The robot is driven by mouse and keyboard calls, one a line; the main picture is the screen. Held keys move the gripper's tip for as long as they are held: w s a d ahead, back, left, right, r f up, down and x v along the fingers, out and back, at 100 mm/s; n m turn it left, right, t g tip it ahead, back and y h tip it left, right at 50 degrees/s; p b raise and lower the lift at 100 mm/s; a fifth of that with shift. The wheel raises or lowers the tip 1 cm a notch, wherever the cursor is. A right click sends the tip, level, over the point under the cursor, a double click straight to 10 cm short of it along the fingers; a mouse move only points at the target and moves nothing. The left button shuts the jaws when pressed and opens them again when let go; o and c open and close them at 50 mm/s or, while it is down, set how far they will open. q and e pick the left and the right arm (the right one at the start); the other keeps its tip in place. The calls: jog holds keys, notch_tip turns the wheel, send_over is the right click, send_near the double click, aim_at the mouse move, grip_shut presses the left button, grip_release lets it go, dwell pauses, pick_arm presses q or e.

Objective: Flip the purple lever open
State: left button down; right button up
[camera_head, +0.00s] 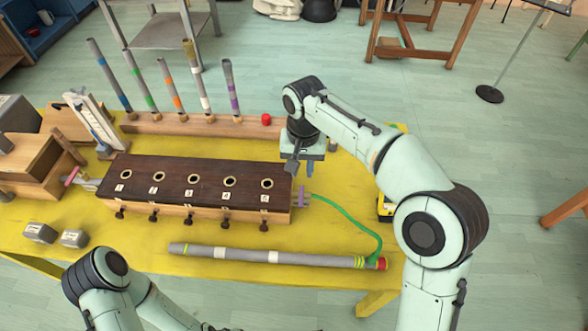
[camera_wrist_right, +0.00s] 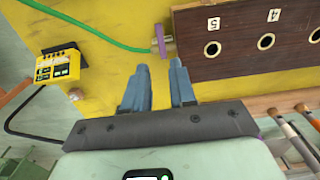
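The purple lever (camera_head: 302,196) sits on a small valve at the right end of the dark-topped wooden box (camera_head: 140,176). A green hose (camera_head: 345,213) runs from the valve. In the right wrist view the lever (camera_wrist_right: 159,41) stands crosswise to the hose and valve line. My right gripper (camera_head: 300,168) is open and empty, just behind the lever in the head view. In the right wrist view its two blue fingers (camera_wrist_right: 158,66) point toward the lever, with a gap between them. They look apart from it. My left arm shows at the bottom left; its gripper is out of view.
A grey banded tube (camera_head: 265,256) lies along the yellow table's (camera_head: 150,262) front. A rack with several upright tubes (camera_head: 190,124) and a red ball (camera_head: 266,119) stands behind the box. A yellow device (camera_wrist_right: 57,66) lies near my right arm.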

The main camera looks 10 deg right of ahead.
aim_at(301, 200)
notch_tip(301, 200, down, 13)
jog(key=shift+s+f+b, duration=0.1)
jog(key=shift+b, duration=0.9)
grip_shut()
